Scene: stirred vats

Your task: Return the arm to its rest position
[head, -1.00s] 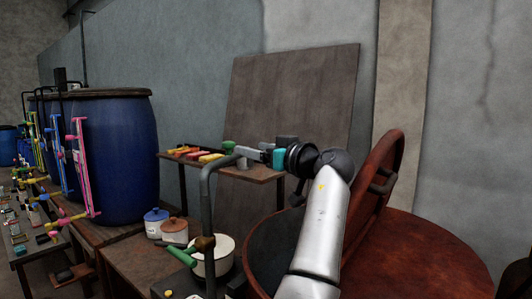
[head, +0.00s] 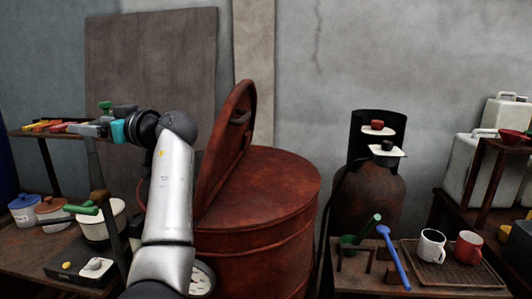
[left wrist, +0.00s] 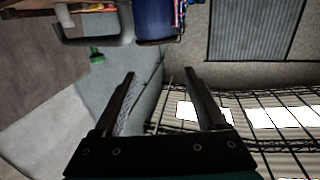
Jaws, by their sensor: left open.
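My left arm (head: 170,190) is raised and bent, with its silver forearm upright and its wrist turned to the left. My left gripper (head: 85,130) points left in the head view, in front of the shelf with coloured items. In the left wrist view the two black fingers (left wrist: 160,73) stand wide apart with nothing between them. My right gripper is in neither view now.
A rust-red vat (head: 265,220) with a raised lid (head: 222,145) stands right of my arm. A white pot (head: 100,230) is below the gripper. A blue drum (left wrist: 155,20) shows in the left wrist view. Mugs (head: 431,246) stand on a tray at right.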

